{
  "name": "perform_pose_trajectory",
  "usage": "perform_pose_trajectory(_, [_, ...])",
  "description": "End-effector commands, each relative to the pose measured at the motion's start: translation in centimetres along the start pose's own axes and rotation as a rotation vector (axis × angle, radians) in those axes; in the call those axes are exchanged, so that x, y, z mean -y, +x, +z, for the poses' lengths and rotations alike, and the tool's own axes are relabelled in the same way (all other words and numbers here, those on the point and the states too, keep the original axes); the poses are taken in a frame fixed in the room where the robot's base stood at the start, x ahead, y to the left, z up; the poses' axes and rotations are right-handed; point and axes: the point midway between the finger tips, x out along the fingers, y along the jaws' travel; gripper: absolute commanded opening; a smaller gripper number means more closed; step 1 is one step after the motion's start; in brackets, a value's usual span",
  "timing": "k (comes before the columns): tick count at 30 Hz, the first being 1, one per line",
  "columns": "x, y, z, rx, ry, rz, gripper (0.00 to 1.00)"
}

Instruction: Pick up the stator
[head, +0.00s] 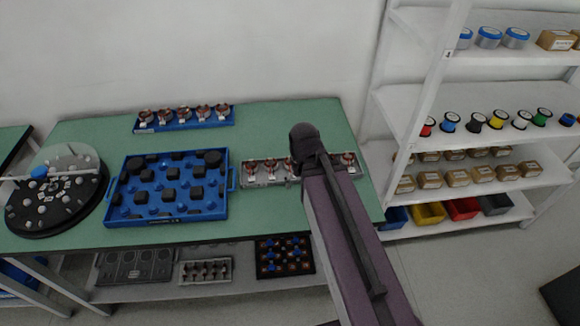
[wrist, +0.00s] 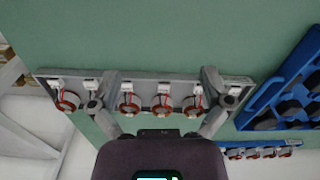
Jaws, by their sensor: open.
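Copper-wound stators with white connectors stand in a row on a grey tray (wrist: 145,76) on the green table. In the wrist view I see stators at the left end (wrist: 68,100), centre left (wrist: 129,103), centre (wrist: 162,103) and centre right (wrist: 192,104). My gripper (wrist: 156,101) is open, its two fingers spread wide over the tray with several stators in the gap between them. The fingers partly cover parts of the row. I cannot tell the height above the stators. In the head view, my arm hides my gripper and the middle of the grey tray (head: 262,183).
A blue tray (head: 185,127) with more stators stands at the table's back. A large blue tray (head: 120,212) of dark parts lies left of the grey one, beside a round black fixture (head: 38,222). White shelves (head: 470,140) stand close on the right.

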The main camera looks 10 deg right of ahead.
Motion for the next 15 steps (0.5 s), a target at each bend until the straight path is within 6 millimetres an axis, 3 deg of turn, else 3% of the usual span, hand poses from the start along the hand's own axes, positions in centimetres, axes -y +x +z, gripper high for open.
perform_pose_trajectory(8, [0.0,0.0,0.0,0.000,0.000,0.000,1.00])
perform_pose_trajectory(11, [0.0,0.0,-0.1,0.000,0.000,0.000,0.85])
perform_pose_trajectory(15, [0.0,-0.5,-1.4,0.000,-0.001,0.000,0.85])
